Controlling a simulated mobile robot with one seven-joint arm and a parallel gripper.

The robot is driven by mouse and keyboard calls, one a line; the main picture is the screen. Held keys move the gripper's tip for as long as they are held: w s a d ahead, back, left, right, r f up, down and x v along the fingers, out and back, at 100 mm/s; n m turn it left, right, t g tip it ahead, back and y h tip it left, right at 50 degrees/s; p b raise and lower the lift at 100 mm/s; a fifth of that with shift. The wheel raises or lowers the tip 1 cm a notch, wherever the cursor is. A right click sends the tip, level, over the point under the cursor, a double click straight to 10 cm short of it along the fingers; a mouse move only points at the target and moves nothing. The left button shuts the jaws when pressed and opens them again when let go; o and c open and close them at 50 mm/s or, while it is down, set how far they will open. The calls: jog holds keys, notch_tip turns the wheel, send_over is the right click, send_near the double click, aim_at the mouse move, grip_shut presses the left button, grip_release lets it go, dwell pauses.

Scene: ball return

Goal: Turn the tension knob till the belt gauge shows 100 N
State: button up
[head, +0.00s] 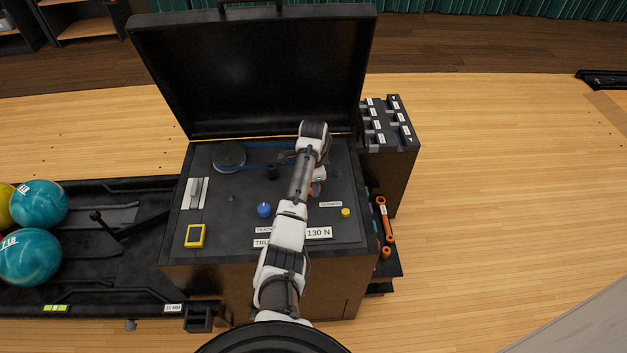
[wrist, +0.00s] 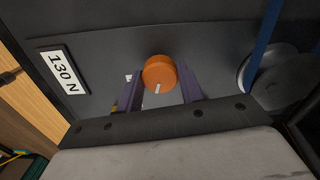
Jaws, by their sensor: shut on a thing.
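An orange knob (wrist: 160,71) with a pale pointer mark stands on the dark panel in the wrist view. My gripper (wrist: 161,78) has its two purple fingers on either side of this knob and is shut on it. In the head view my gripper (head: 316,187) is over the right part of the machine's top, and my arm hides most of the knob. The belt gauge plate (head: 319,233) reads 130 N, and it also shows in the wrist view (wrist: 63,73). A TENSION label (head: 330,204) lies just right of my gripper.
A blue knob (head: 264,210), a yellow knob (head: 345,212) and a yellow-framed device (head: 195,236) are on the panel. A blue belt (head: 262,145) runs from a grey pulley (head: 229,156). The open lid (head: 255,75) stands behind. Bowling balls (head: 38,204) lie at left.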

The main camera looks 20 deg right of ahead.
jog(key=n+p, duration=0.1)
jog(key=n, duration=0.2)
jog(key=shift+r+n, duration=0.15)
jog(key=shift+n, duration=0.25)
jog(key=n+p, duration=0.1)
jog(key=n, duration=0.2)
jog(key=shift+n, duration=0.3)
jog(key=n+p, duration=0.1)
jog(key=n, duration=1.2)
jog(key=shift+n, duration=0.3)
jog(key=n, duration=1.3)
jog(key=shift+n, duration=0.3)
jog(key=n, duration=0.3)
jog(key=shift+d+n, duration=0.1)
jog(key=shift+n, duration=0.3)
jog(key=n, duration=0.9)
jog(key=shift+n+b, duration=0.5)
jog(key=shift+n, duration=0.4)
jog(key=n+b, duration=0.2)
jog(key=b, duration=0.1)
jog(key=shift+f, duration=0.35)
jog(key=n+b, duration=0.2)
jog(key=b, duration=0.3)
jog(key=shift+d+f, duration=0.1)
jog(key=n+b, duration=0.1)
jog(key=b, duration=0.3)
jog(key=shift+n+b, duration=0.4)
